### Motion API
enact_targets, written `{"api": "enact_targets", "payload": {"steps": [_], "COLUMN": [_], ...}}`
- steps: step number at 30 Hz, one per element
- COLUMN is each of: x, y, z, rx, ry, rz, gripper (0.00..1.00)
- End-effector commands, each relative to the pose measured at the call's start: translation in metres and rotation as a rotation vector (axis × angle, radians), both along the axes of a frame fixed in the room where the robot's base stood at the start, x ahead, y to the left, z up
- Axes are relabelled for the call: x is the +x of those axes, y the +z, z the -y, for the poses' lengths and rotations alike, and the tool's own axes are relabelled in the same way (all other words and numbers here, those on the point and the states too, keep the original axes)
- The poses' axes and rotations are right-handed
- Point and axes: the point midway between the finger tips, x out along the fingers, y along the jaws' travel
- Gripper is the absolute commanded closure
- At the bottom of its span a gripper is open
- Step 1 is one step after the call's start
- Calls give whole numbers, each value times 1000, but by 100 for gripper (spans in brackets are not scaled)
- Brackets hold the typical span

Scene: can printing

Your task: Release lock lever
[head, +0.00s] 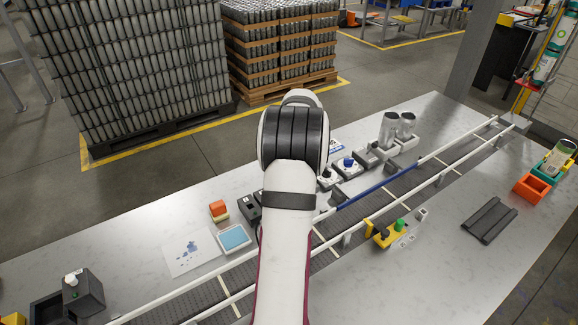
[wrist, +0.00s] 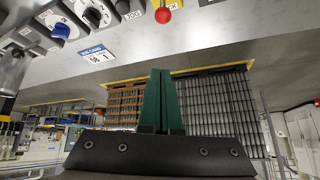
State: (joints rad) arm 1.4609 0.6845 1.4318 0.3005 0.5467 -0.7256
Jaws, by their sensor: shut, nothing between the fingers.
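The lock lever shows in the wrist view as a red ball knob (wrist: 163,15) at the top edge, beside a partly cut-off yellow label. My gripper (wrist: 160,72) shows in the wrist view with its dark green fingers together and nothing between them. The red knob is above the fingertips in that picture, apart from them. In the head view my arm covers both the gripper and the lever.
Near the lever, the wrist view shows a blue knob (wrist: 60,30), a black knob (wrist: 95,16) and a job card (wrist: 97,54). In the head view, metal cans (head: 388,130) stand behind the conveyor (head: 400,190). The front right tabletop is mostly clear.

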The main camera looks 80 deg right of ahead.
Motion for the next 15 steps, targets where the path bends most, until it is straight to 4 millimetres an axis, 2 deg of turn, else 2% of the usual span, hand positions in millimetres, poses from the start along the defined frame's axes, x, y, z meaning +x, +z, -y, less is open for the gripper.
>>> {"api": "enact_targets", "payload": {"steps": [1, 4, 15], "x": [-7, -13, -12], "y": [9, 16, 13], "z": [0, -3, -3], "rx": [20, 55, 65], "ry": [-15, -29, -30], "rz": [17, 37, 41], "gripper": [100, 100, 100]}}
